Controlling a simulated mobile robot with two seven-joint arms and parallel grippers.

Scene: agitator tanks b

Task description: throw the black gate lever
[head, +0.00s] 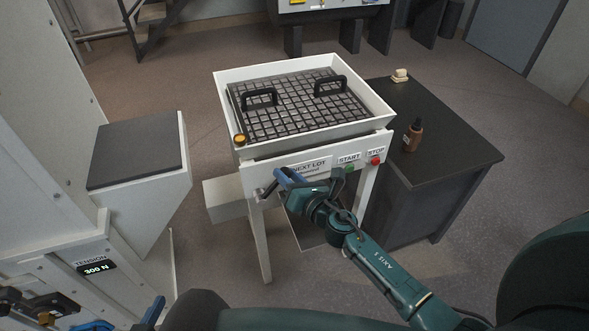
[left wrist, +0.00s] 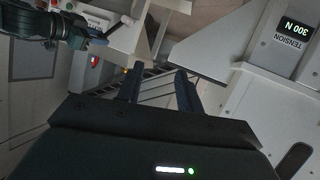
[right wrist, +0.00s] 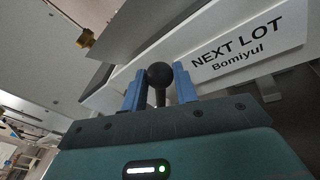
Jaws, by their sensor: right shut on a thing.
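The black gate lever shows in the right wrist view as a black ball knob on a short dark stem (right wrist: 159,76). It stands between the two blue fingers of my right gripper (head: 275,181), which is shut on it. In the head view this gripper is at the front left of the white framed station, beside the NEXT LOT label (head: 310,164), and it mostly hides the lever. My left gripper (left wrist: 160,82) is empty, with its fingers apart. In the head view only part of it shows at the lower left edge.
The station holds a dark grid tray with two black handles (head: 262,98), an amber lamp (head: 240,139), a green START button (head: 349,168) and a red STOP button (head: 376,160). A dark cabinet (head: 455,155) with a brown bottle (head: 413,135) stands right. A white machine reads TENSION 300 N (head: 97,267).

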